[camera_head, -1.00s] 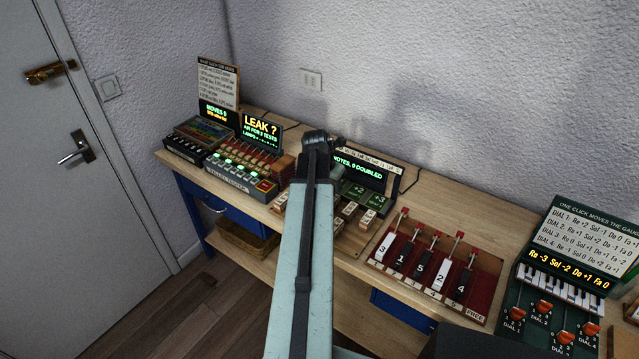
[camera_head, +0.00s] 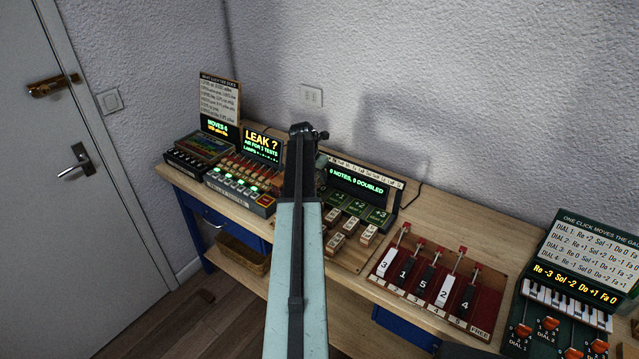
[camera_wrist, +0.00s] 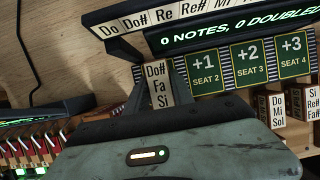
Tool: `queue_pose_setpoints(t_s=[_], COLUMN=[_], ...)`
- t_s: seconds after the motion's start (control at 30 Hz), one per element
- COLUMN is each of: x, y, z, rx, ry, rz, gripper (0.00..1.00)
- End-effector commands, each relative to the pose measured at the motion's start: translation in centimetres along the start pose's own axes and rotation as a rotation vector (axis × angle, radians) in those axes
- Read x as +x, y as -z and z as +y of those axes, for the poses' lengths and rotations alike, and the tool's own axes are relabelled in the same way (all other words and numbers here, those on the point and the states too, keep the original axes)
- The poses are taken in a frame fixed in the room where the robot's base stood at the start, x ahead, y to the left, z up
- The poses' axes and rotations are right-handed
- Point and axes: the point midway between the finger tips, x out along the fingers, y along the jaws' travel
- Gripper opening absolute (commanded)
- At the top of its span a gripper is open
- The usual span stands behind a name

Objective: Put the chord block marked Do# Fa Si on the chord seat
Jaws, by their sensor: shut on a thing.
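In the wrist view the chord block marked Do# Fa Si (camera_wrist: 158,84) stands between the two fingers of my gripper (camera_wrist: 159,90), which is shut on it. Its lettered face points at the camera. Beyond it lies a row of green seats: Seat 2 (camera_wrist: 205,74) marked +1, Seat 3 (camera_wrist: 249,63) marked +2 and Seat 4 (camera_wrist: 293,54) marked +3. The block is at the left of Seat 2; whatever is beneath it is hidden, and I cannot tell its height. In the head view my arm hides the gripper and block.
Other chord blocks (camera_head: 349,226) stand in front of the seats. Behind the seats is a display (camera_head: 357,184) reading 0 notes, 0 doubled. A lamp-and-key panel (camera_head: 240,188) is at the left, a red rack of numbered keys (camera_head: 432,283) at the right.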

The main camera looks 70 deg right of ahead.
Motion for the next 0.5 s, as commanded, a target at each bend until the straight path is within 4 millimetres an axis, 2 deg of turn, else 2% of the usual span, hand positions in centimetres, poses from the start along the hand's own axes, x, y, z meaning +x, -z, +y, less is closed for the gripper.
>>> queue_pose_setpoints(t_s=[0.03, 0.1, 0.2, 0.5], x=[0.5, 2.2, 3.7, 3.5], y=[-0.3, 0.6, 1.2, 1.1], z=[0.6, 0.4, 0.3, 0.3], rx=[-0.001, 0.0, 0.0, 0.001], ry=[0.0, 0.0, 0.0, 0.0], rz=[0.0, 0.0, 0.0, 0.0], gripper=[0.0, 0.0, 0.0, 0.0])
